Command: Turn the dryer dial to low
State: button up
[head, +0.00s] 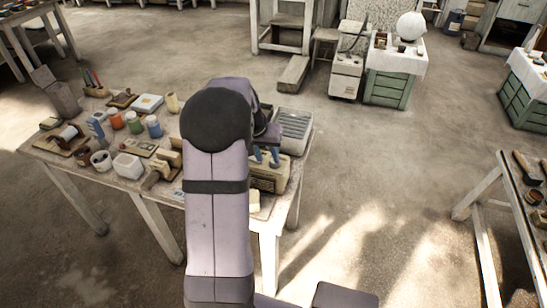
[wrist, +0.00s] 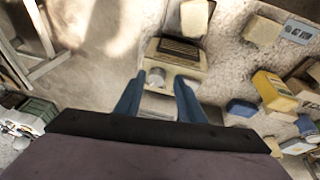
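A beige box-shaped unit with a dark slatted grille (wrist: 180,48) lies beyond my fingertips in the wrist view; I take it as the dryer. It also shows in the head view (head: 270,181), partly behind my gripper. A small round grey knob (wrist: 157,75), apparently its dial, is on the near side of the unit, between my fingertips. Its setting marks are too small to read. My gripper (wrist: 160,80) has its two blue fingers apart, with visible gaps beside the knob. In the head view my gripper (head: 266,160) points down just above the unit.
A grey slatted tray (head: 294,122) stands behind the unit at the table's right end. Paint jars (head: 134,122), a white bowl (head: 128,166) and other small items crowd the worktable to the left. A yellow container (wrist: 274,92) and blue block (wrist: 241,108) lie right of my fingers.

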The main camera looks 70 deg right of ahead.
jog(key=shift+d+r+m+h, duration=0.2)
jog(key=shift+d+r+m, duration=0.25)
jog(key=shift+m, duration=0.5)
jog(key=shift+d+r+m+h, duration=0.25)
jog(key=shift+d+m, duration=0.2)
jog(key=shift+m, duration=0.5)
jog(key=shift+s, duration=0.1)
jog(key=shift+p+x, duration=1.35)
jog(key=shift+x, duration=2.3)
jog(key=c, duration=0.8)
